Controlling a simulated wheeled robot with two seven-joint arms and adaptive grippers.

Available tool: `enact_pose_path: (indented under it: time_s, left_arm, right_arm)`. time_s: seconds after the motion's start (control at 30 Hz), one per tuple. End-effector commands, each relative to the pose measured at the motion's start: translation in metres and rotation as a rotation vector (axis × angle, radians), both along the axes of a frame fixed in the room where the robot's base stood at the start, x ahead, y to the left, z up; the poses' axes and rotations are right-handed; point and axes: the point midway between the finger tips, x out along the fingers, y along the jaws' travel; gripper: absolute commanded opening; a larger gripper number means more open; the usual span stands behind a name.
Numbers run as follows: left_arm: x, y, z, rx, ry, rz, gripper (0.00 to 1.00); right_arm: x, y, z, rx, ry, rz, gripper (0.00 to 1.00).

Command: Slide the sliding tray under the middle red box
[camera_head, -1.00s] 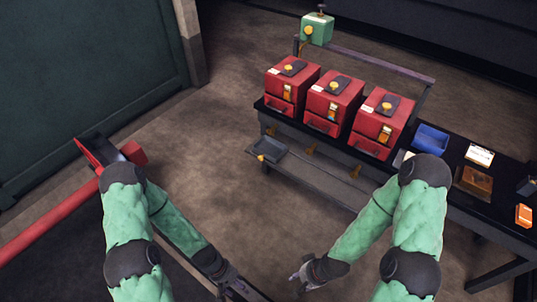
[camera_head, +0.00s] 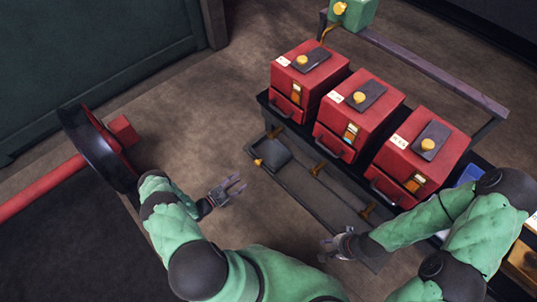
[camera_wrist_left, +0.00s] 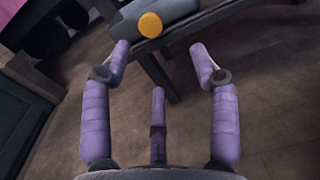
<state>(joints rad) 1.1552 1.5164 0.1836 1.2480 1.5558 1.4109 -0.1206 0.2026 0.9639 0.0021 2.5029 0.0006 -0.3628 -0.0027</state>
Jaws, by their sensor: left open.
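The sliding tray (camera_head: 276,152) is a small dark tray with a yellow knob (camera_head: 259,163), on a low rail frame in front of the left red box. The middle red box (camera_head: 335,115) stands on the bench, right of the tray's position. My left gripper (camera_head: 240,186) is open and empty, left of and nearer than the tray, apart from it. In the left wrist view the tray (camera_wrist_left: 172,10) and its knob (camera_wrist_left: 150,24) lie beyond the spread fingers (camera_wrist_left: 160,70). My right gripper (camera_head: 322,249) looks open and empty near the frame's right part.
The left red box (camera_head: 310,72) and right red box (camera_head: 438,140) flank the middle one. Bare floor (camera_head: 215,120) lies left of the tray.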

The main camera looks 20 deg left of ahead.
Motion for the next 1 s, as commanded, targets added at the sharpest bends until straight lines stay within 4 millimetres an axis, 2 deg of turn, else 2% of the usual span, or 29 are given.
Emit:
enact_pose_path:
  time_s: [0.07, 0.17, 0.7, 1.0]
  left_arm:
    - [-0.001, 0.009, -0.001, -0.002, -0.016, 0.033, 0.61]
    - [0.005, 0.01, 0.0, -0.003, -0.021, 0.04, 0.61]
    - [0.082, -0.025, -0.001, -0.003, -0.019, 0.033, 0.61]
    - [0.099, -0.031, 0.0, -0.003, -0.017, 0.035, 0.61]
  right_arm:
    - [-0.001, 0.0, -0.001, 0.0, 0.002, 0.001, 0.4]
    - [-0.001, 0.0, -0.003, 0.0, 0.002, 0.001, 0.4]
    - [-0.001, 0.0, -0.025, 0.0, 0.001, 0.0, 0.4]
    - [0.0, 0.0, -0.028, 0.0, 0.001, 0.0, 0.4]
